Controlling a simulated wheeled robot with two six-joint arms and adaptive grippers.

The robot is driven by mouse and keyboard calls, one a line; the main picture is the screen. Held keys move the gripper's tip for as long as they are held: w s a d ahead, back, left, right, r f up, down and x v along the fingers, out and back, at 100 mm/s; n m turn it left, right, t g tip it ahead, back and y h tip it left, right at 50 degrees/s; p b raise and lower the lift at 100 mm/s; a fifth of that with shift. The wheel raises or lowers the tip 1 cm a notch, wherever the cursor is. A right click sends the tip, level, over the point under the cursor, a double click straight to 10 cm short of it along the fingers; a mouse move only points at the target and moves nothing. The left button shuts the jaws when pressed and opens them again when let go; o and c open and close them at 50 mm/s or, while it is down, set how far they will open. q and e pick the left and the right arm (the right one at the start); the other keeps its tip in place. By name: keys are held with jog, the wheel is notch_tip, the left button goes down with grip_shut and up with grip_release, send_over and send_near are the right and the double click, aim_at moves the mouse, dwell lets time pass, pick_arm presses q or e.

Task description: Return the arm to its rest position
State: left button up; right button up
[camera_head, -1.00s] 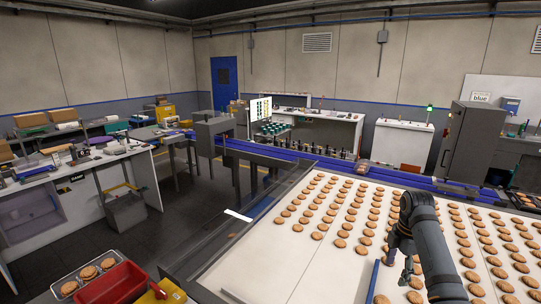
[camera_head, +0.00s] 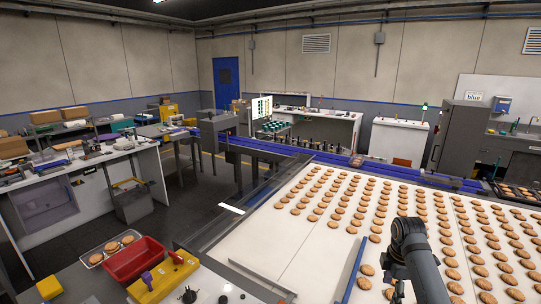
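My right arm comes in from the bottom right, over the wide white belt (camera_head: 300,245) that carries rows of round brown biscuits (camera_head: 367,270). Its gripper is mostly hidden behind the arm and cut off at the bottom edge; only a dark part (camera_head: 398,291) shows beside the arm, and its fingers cannot be made out. My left gripper is not in view. A small metal tray (camera_head: 90,262) with 3 biscuits (camera_head: 111,247) lies at the lower left.
A red bin (camera_head: 135,272) stands beside the tray, with a yellow box (camera_head: 163,282) in front of it. A blue bar (camera_head: 352,272) runs along the belt, left of my arm. The white belt between the bar and the left edge is bare.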

jog(key=s+a+f+m+t, duration=0.1)
jog(key=s+a+f+m, duration=0.35)
jog(key=s, duration=0.25)
jog(key=s+a+f+m+t, duration=0.1)
jog(key=s+a+f+m, duration=0.2)
jog(key=s+f, duration=0.3)
jog(key=s+a+r+m+t, duration=0.1)
jog(key=s+a+r+m, duration=0.1)
jog(key=s+m, duration=0.35)
jog(key=s+a+r+m, duration=0.1)
jog(key=s+r+m, duration=0.1)
jog(key=s, duration=0.6)
jog(key=s+d+f+g+b, duration=0.1)
jog(key=s+f+b, duration=0.15)
jog(key=f, duration=1.55)
jog(key=s+d+f+b, duration=0.15)
jog(key=f+b, duration=0.25)
jog(key=f, duration=1.4)
pick_arm(q)
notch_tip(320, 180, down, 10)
jog(key=b, duration=0.3)
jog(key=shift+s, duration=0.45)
pick_arm(e)
jog(key=s+f+g, duration=0.1)
jog(key=s+f, duration=1.5)
jog(key=f, duration=0.1)
jog(key=shift+s+d+f, duration=0.2)
jog(key=shift+s+d, duration=0.05)
jog(key=shift+d, duration=0.2)
